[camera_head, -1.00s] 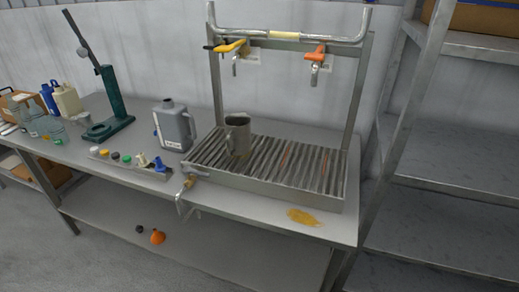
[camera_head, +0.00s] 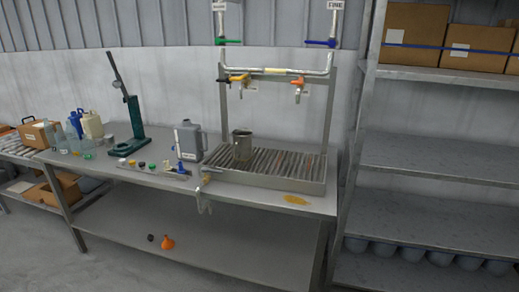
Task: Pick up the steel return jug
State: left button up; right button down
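A steel jug (camera_head: 242,146) stands upright on the slatted drain grate (camera_head: 262,178) on the workbench, toward the grate's left side. It is below the pipe frame with the yellow-handled and orange-handled taps. A grey jug-shaped container (camera_head: 189,141) with a white label stands just left of the grate; it is a separate vessel. Neither of my grippers shows in the head view, so nothing is seen touching the steel jug.
A yellow spill (camera_head: 296,200) lies on the bench (camera_head: 150,182) front right of the grate. A row of coloured caps (camera_head: 140,164) and a green stand (camera_head: 130,128) are to the left. An orange funnel (camera_head: 167,242) lies below. Shelves (camera_head: 430,150) stand right.

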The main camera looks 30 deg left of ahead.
aim_at(242, 138)
jog(key=z, duration=0.6)
jog(key=i, duration=1.8)
jog(key=u, duration=0.75)
